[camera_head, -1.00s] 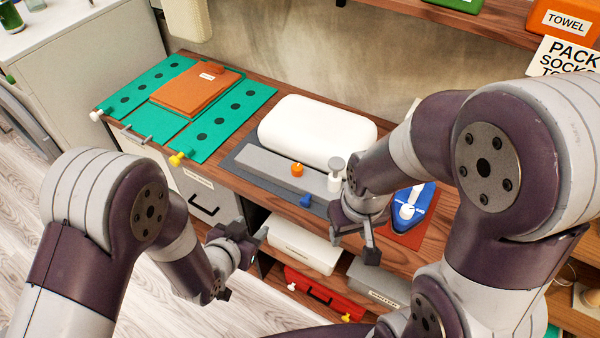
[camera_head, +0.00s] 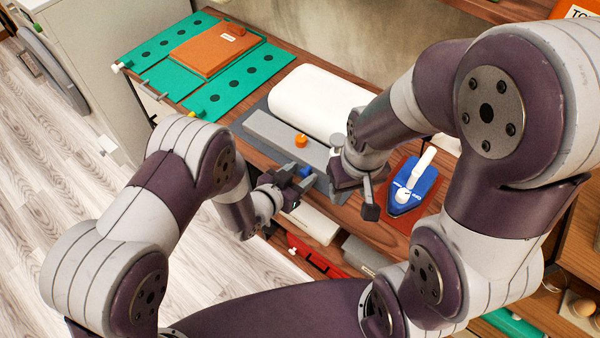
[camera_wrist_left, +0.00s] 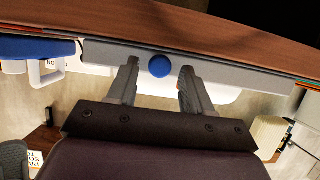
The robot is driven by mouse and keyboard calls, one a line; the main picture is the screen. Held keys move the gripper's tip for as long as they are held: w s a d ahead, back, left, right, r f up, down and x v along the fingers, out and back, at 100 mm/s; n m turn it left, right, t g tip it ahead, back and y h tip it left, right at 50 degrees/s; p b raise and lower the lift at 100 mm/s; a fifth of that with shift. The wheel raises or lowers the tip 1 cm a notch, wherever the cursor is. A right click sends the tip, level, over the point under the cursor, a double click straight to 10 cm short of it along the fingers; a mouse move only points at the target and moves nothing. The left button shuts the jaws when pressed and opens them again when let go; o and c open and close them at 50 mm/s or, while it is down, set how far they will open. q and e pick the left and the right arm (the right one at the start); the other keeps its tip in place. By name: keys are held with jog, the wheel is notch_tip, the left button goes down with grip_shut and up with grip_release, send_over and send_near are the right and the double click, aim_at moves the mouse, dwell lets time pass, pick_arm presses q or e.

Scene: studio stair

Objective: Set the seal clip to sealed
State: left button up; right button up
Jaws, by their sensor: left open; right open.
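A grey bar (camera_head: 275,134) lies on a dark grey board, with an orange knob (camera_head: 301,140) on top and a blue knob (camera_head: 306,172) at its front side. I cannot tell for sure which part is the seal clip. My left gripper (camera_head: 297,179) is open at the blue knob. In the left wrist view the round blue knob (camera_wrist_left: 159,66) sits between the spread fingertips of the left gripper (camera_wrist_left: 158,70), with gaps on both sides. The bar (camera_wrist_left: 225,75) runs behind it. My right gripper (camera_head: 364,192) is open and empty right of the board.
A white rounded block (camera_head: 315,100) lies behind the bar. A blue device with a white lever (camera_head: 412,188) stands on a red mat, right of my right gripper. A teal mat (camera_head: 150,57) with an orange case (camera_head: 208,50) is at the back left. Drawers lie below the bench.

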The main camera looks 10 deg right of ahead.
pick_arm(q)
jog(key=shift+w+d+f, duration=0.1)
jog(key=shift+d, duration=0.2)
grip_shut()
jog(key=shift+s+d+f, duration=0.1)
jog(key=shift+s+d, duration=0.05)
jog(key=shift+s, duration=0.1)
jog(key=shift+s+d, duration=0.4)
jog(key=shift+s, duration=0.05)
grip_release()
jog(key=shift+w+a, duration=0.15)
